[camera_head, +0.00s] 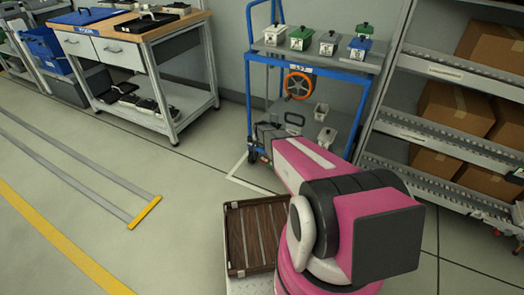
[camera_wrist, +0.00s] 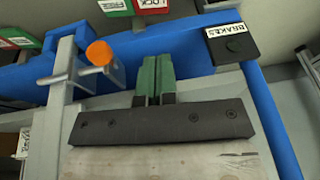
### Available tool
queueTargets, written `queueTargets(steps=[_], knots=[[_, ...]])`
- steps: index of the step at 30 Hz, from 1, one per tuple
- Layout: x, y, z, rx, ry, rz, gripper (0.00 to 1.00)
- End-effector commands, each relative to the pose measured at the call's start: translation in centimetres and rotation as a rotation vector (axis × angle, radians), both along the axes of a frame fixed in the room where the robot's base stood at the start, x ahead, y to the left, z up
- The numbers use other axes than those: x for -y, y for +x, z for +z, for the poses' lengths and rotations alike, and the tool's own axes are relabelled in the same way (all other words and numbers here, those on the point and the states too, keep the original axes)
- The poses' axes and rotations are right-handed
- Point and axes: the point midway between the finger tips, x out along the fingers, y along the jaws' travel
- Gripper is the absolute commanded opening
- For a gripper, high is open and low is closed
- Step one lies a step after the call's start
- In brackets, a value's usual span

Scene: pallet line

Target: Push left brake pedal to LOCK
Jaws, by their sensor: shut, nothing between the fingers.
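My gripper (camera_wrist: 157,62) is in the wrist view, its two green fingers together with nothing between them. They point at a blue bar of the cart. A red LOCK label (camera_wrist: 153,6) and a green FREE label (camera_wrist: 114,12) sit at the top edge, upside down and partly cut off. A metal lever with an orange knob (camera_wrist: 99,53) is left of the fingers, apart from them; I cannot tell whether it is the left brake pedal. A black block with a BRAKES label (camera_wrist: 226,31) is to the right. In the head view, my arm reaches the blue cart (camera_head: 248,90) and hides its lower part.
The cart carries several small lidded boxes (camera_head: 301,38) on top and an orange handwheel (camera_head: 297,85) below. A shelf rack (camera_head: 445,72) with cartons stands close on the right. A workbench (camera_head: 140,45) is at the left. A brown crate (camera_head: 228,235) is beside my arm.

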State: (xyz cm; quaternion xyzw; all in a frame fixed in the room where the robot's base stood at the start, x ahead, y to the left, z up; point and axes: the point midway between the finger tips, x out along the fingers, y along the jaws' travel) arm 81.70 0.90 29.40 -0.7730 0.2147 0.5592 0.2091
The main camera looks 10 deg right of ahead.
Motion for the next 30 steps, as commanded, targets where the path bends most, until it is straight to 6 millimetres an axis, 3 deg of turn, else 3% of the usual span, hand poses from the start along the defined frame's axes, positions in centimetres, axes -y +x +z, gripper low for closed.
queueTargets(steps=[8, 21, 30], knots=[[0.4, 1.3, -3.7, -0.001, 0.000, 0.000, 0.00], [0.5, 3.1, -11.3, -0.001, 0.000, 0.001, 0.00], [0.1, 3.2, -12.8, 0.000, 0.000, 0.000, 0.00]])
